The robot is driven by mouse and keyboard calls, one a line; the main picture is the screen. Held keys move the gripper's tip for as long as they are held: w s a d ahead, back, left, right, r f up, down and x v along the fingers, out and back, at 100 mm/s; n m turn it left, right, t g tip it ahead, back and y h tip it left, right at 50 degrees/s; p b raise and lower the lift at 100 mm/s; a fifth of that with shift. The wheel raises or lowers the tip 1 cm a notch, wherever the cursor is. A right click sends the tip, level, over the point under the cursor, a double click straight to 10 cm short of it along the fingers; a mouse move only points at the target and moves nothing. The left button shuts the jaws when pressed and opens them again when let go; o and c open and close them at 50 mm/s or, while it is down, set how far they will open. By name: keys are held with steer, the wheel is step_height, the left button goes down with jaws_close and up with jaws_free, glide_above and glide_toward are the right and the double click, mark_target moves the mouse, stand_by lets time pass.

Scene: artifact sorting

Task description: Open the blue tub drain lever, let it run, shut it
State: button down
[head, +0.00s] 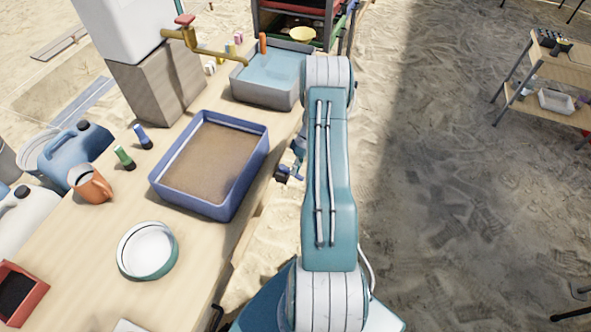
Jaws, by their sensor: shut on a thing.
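The blue tub (236,196) stands on the wooden table, holding murky brown water over a sandy-looking bottom. My gripper (287,174) is small in the head view, just off the tub's right outer side, partly hidden by my own arm. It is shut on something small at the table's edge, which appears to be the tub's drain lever. The lever itself is too small and covered to make out, so I cannot tell its angle. No running stream can be made out.
A grey basin (259,95) of clear water stands behind, under a brass tap (213,48). A white-and-green bowl (148,251), an orange mug (91,184), two small bottles and a blue jerrycan (75,148) are on the left. Sand lies open right of my arm.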

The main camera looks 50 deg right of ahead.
steer(key=shift+s+f, duration=0.1)
steer(key=c, duration=0.6)
jaws_free()
steer(key=shift+o, duration=0.2)
steer(key=shift+d, duration=0.1)
steer(key=v, duration=1.2)
